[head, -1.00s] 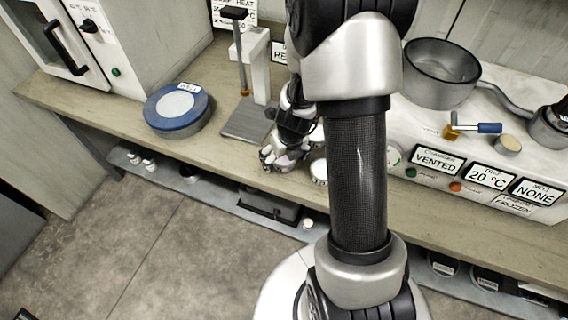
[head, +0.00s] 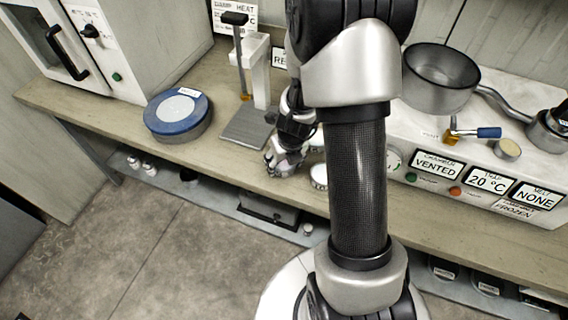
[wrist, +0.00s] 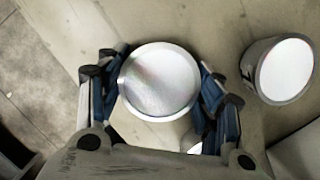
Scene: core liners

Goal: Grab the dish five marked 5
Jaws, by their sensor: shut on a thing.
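My gripper (wrist: 160,88) is shut on a round, silvery-topped dish (wrist: 158,75), with a blue-padded finger on each side of it. No number shows on the held dish, so I cannot tell whether it is the dish marked 5. In the head view my gripper (head: 284,163) is low over the bench's front edge, and the held dish is mostly hidden by the fingers. A second dish (wrist: 286,68) stands apart to the right in the wrist view, with a dark mark partly visible on its side; it also shows in the head view (head: 319,175).
The wooden bench (head: 75,98) holds a blue round device (head: 178,112) and a press-like stand (head: 262,70) left of my arm. A white unit with labels (head: 440,165) and a metal pot (head: 440,80) are to the right. A lower shelf (head: 215,193) runs beneath.

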